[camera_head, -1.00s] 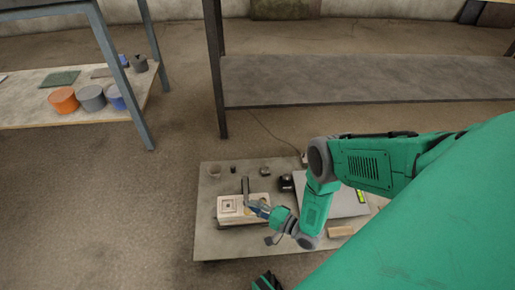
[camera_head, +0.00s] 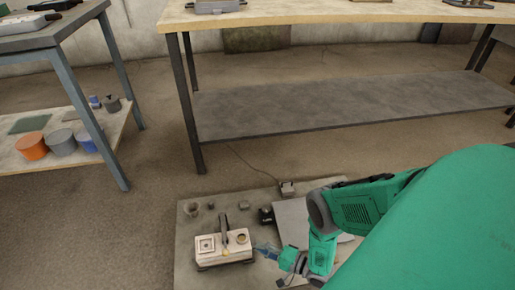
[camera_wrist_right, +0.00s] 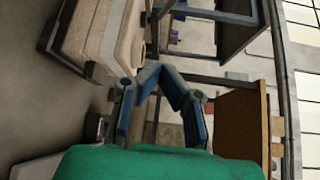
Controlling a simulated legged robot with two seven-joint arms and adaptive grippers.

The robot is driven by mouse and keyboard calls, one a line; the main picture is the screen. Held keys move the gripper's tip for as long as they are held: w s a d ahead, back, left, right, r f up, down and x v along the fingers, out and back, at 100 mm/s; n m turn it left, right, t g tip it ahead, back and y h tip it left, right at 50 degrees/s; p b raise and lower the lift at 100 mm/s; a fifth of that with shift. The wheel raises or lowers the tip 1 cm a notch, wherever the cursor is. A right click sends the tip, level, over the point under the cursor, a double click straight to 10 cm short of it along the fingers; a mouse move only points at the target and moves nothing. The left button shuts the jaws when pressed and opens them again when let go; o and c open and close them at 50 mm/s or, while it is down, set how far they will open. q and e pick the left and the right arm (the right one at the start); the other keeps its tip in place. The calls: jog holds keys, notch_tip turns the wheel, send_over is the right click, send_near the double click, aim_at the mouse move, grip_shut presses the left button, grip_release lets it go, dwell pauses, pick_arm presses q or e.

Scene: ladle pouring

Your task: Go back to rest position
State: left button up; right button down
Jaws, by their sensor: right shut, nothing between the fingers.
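My right gripper (camera_head: 266,251) is just right of a cream block (camera_head: 210,255) on the low grey board. Its blue fingers are shut and empty, and their tips meet in the right wrist view (camera_wrist_right: 157,70). The block has a printed square on its left and a round opening (camera_head: 241,238) on its right. A dark ladle-like handle (camera_head: 223,228) stands at the block, with a small yellowish end low at the front. In the right wrist view the pale block (camera_wrist_right: 100,35) lies up and left of the fingers, apart from them. My left gripper is out of view.
The grey board (camera_head: 187,270) also bears small cups, a black item (camera_head: 265,215) and a grey flat device (camera_head: 291,222) partly behind my right arm. A workbench (camera_head: 340,16) stands behind. A shelf (camera_head: 20,165) at left holds orange, grey and blue pots. Open floor lies between.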

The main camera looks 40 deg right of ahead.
jog(key=w+a+n+g+h, duration=0.2)
jog(key=w+a+n+g, duration=0.1)
jog(key=a, duration=0.3)
jog(key=s+a+r+n+g+h, duration=0.1)
jog(key=s+a+r+n+g, duration=0.2)
jog(key=s+r+n+g, duration=0.25)
jog(key=s+d+r+n+g+h, duration=0.2)
jog(key=s+d+r+n+g, duration=0.15)
jog(key=s+r, duration=0.4)
jog(key=s+d+r+n+g+h, duration=0.1)
jog(key=s+d+r+n+g, duration=0.2)
jog(key=s+r, duration=0.5)
pick_arm(q)
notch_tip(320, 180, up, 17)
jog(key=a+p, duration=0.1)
jog(key=p, duration=1.6)
jog(key=shift+p, duration=0.3)
pick_arm(e)
notch_tip(320, 180, up, 17)
jog(key=w+a, duration=0.1)
jog(key=a, duration=0.1)
jog(key=shift+w+a+n, duration=0.15)
jog(key=shift+a+n, duration=0.15)
jog(key=shift+n, duration=0.1)
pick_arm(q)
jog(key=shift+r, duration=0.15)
pick_arm(e)
jog(key=shift+f, duration=0.15)
